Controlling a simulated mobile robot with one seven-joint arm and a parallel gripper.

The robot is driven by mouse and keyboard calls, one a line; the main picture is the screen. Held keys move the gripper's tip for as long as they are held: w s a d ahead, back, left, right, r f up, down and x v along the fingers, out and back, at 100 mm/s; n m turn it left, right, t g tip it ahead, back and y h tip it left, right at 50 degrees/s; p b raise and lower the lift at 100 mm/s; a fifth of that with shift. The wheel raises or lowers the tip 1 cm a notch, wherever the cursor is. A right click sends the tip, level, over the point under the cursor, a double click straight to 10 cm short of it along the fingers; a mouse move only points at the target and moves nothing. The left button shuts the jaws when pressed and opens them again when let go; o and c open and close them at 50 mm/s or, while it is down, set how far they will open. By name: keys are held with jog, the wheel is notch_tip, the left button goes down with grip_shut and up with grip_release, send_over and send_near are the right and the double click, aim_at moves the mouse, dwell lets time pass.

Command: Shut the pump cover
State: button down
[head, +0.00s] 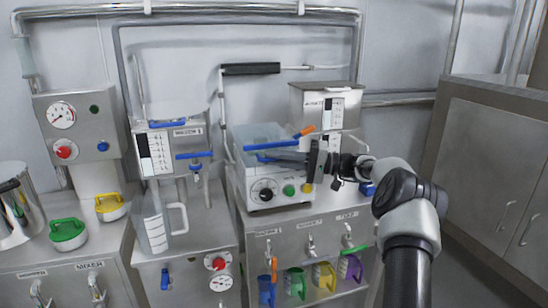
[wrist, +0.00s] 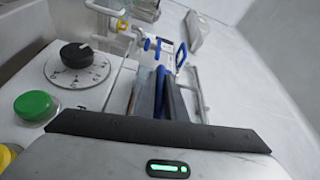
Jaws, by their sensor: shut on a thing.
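The pump (head: 265,190) is a white box with a black dial and green and yellow buttons, on the middle steel cabinet. Its clear bluish cover (head: 258,133) stands raised at the back, with a blue bar (head: 272,145) ending in an orange tip along it. My gripper (head: 266,157) reaches in from the right over the pump's top. In the wrist view its dark fingers (wrist: 163,75) are close together, apparently on the cover's edge; the fingers hide the exact contact. The pump's dial (wrist: 77,68) shows at the left there.
Left of the pump stands a steel unit (head: 178,150) with a blue valve, and a clear jug (head: 153,225). A steel box (head: 325,105) stands close behind my gripper.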

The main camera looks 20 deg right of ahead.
jog(key=shift+f, duration=0.25)
jog(key=c, duration=2.1)
grip_release()
jog(key=shift+w, duration=0.1)
jog(key=shift+d, duration=0.15)
